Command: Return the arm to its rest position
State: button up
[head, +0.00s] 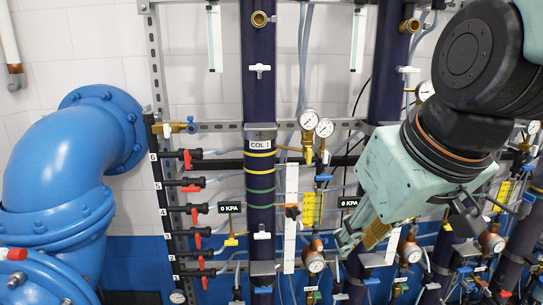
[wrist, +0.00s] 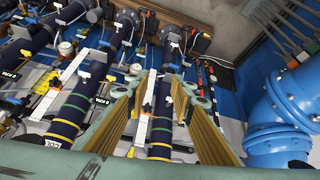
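My arm, pale green and black, comes in from the upper right of the head view. My gripper (head: 366,242) points down and left in front of the columns, right of the column labelled COL 1 (head: 260,185). In the wrist view my gripper (wrist: 164,88) shows two long brass-coloured fingers with a clear gap between them. Nothing is held in the gap; a dark column (wrist: 163,118) and a white strip (wrist: 143,115) show behind it. The distance from the fingers to the columns is hard to judge.
A large blue pipe (head: 55,165) stands at the left. Red-handled valves (head: 192,183) line a black manifold beside COL 1. Pressure gauges (head: 308,119), a yellow-marked flowmeter (head: 312,208), tubing and small valves crowd the columns near my gripper. White wall tiles (head: 95,40) lie behind.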

jog(key=s+d+m, duration=0.1)
jog(key=s+d, duration=0.2)
jog(key=s, duration=0.4)
jog(key=s+d+f+m+g+h, duration=0.1)
jog(key=s+d+m, duration=0.1)
jog(key=s, duration=0.6)
jog(key=shift+s+d+f+m+g, duration=0.3)
jog(key=shift+d, duration=0.45)
